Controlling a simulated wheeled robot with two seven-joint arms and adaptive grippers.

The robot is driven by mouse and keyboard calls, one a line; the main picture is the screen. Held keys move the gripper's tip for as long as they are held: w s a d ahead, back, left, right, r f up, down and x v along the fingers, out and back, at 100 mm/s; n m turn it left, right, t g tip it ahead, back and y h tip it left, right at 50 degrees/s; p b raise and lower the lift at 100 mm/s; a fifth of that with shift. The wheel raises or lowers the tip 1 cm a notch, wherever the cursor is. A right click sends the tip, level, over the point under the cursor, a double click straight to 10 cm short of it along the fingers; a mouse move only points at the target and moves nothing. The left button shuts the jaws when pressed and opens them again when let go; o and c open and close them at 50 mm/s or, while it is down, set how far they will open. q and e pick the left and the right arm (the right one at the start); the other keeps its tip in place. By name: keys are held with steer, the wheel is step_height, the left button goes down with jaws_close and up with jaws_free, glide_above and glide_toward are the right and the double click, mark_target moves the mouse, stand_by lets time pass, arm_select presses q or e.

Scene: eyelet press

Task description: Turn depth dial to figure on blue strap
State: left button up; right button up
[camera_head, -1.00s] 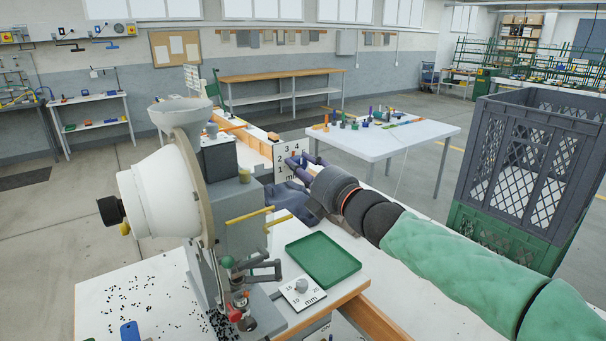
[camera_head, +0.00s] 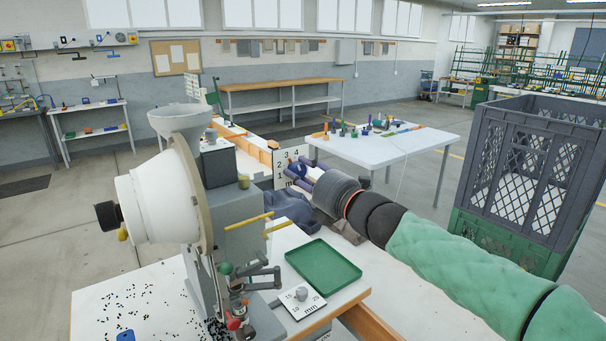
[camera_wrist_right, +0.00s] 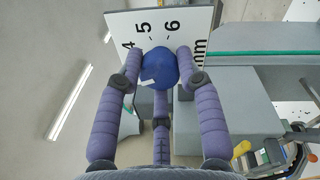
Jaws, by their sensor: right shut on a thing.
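The depth dial is a blue knob (camera_wrist_right: 160,68) on an upright white number plate (camera_wrist_right: 125,30); the plate also shows in the head view (camera_head: 284,158). The wrist view shows the figures 4, 5, 6 and "mm". A white mark on the knob points to the lower left in the wrist view. My right gripper (camera_wrist_right: 158,75), seen in the head view (camera_head: 299,172), has its purple fingers closed around the knob. A blue piece, perhaps the blue strap (camera_head: 126,336), shows at the bottom left; no figure on it is legible. My left gripper is out of view.
The press with its white drum (camera_head: 150,205) stands left of my right arm. A green tray (camera_head: 323,263) and a second white dial plate with a grey knob (camera_head: 301,301) lie on the bench. A stacked crate (camera_head: 530,165) stands at right.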

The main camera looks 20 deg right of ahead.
steer(key=shift+a, duration=0.15)
steer(key=o, duration=1.1)
steer(key=shift+a, duration=0.1)
steer(key=shift+s+d, duration=0.3)
steer(key=shift+s, duration=0.05)
steer(key=v, duration=1.1)
steer(key=shift+s+f, duration=0.1)
steer(key=shift+s, duration=0.05)
